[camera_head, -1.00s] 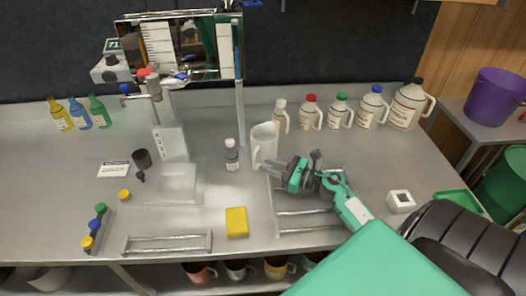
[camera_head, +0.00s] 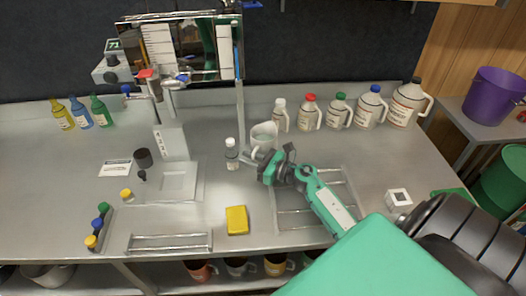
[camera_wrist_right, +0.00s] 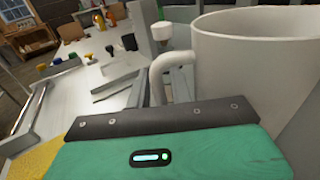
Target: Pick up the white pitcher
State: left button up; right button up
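The white pitcher (camera_head: 264,133) stands upright on the bench right of centre in the head view; my gripper hides its lower part. In the right wrist view its large body (camera_wrist_right: 262,50) fills the right side, with its curved handle (camera_wrist_right: 168,72) towards the left. My right gripper (camera_head: 252,157) is at the pitcher's handle side, low and close in front of it. The handle comes down just beyond the dark palm, beside grey finger parts. I cannot tell whether the fingers are closed on it. My left gripper is not in view.
A small white-capped bottle (camera_head: 232,155) stands close left of the pitcher. Several labelled jugs (camera_head: 339,112) line the back right. A metal rack (camera_head: 288,210) lies under my right arm, with a yellow sponge (camera_head: 237,220) beside it. The evaporator stand (camera_head: 240,90) rises behind.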

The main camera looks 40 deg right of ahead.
grip_shut()
jog(key=shift+r, duration=0.1)
dwell(1.2)
